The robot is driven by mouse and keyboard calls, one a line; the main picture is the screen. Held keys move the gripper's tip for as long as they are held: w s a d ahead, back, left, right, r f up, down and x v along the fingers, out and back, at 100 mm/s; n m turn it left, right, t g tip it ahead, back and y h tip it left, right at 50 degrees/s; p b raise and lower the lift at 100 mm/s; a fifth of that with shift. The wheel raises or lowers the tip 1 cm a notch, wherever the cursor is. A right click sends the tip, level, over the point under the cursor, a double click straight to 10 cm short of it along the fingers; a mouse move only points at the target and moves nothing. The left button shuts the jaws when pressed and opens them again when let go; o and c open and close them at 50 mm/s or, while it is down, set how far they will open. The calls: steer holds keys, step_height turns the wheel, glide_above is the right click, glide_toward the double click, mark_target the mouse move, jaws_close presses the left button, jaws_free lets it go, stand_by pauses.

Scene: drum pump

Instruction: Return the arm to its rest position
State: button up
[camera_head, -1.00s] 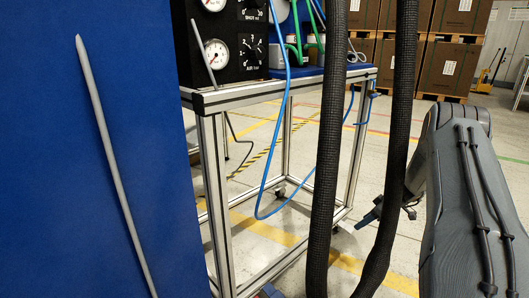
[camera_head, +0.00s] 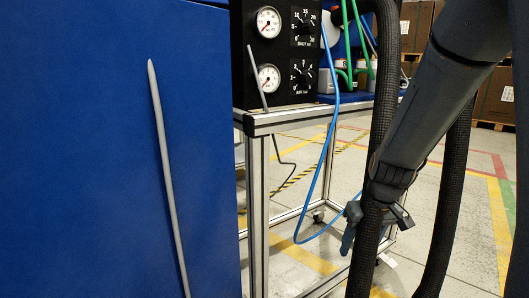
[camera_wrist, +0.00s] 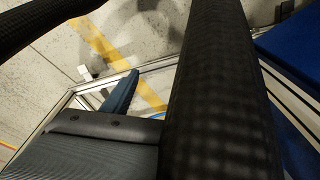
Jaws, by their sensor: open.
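My arm (camera_head: 430,115) comes in from the upper right of the head view and slants down to the left. My gripper (camera_head: 376,238) hangs at its lower end, jaws apart, beside the front edge of the framed stand. A thick black hose (camera_head: 362,265) crosses the gripper in the head view; I cannot tell whether it lies between the fingers. In the wrist view one blue-grey finger (camera_wrist: 120,93) shows, and the same hose (camera_wrist: 220,90) runs close to the camera and hides the other finger. I see nothing held.
A blue panel (camera_head: 80,150) with a grey rod (camera_head: 166,170) fills the left. The metal-framed stand (camera_head: 258,200) carries a black gauge panel (camera_head: 283,50) and a looping blue hose (camera_head: 328,150). A second black hose (camera_head: 448,210) hangs at right. Boxes stand behind; floor at lower right is open.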

steer(key=s+a+r+m, duration=0.25)
steer(key=s+a, duration=0.35)
steer(key=s, duration=0.6)
steer(key=s+a+r+n+g+y+p, duration=0.1)
steer(key=s+a+r+n+p, duration=0.1)
steer(key=s+a+r+n, duration=0.5)
steer(key=s+a+r+n+g+p, duration=0.15)
steer(key=s+a+r, duration=0.45)
steer(key=s+a, duration=0.6)
steer(key=d+r+m+p, duration=0.2)
steer(key=d+r+p, duration=0.4)
steer(key=r+p, duration=0.3)
steer(key=w+d+r+m+h+p, duration=0.1)
steer(key=d+r+m+p, duration=0.2)
steer(key=d+r+p, duration=0.3)
steer(key=w+d+r+m+p, duration=0.1)
steer(key=d+r+m+p, duration=0.1)
steer(key=d+r+p, duration=0.5)
step_height(320, 180, up, 7)
steer(key=p, duration=1.6)
steer(key=shift+f+m+h+p, duration=0.15)
steer(key=shift+m+h+p, duration=0.15)
steer(key=shift+h+p, duration=0.1)
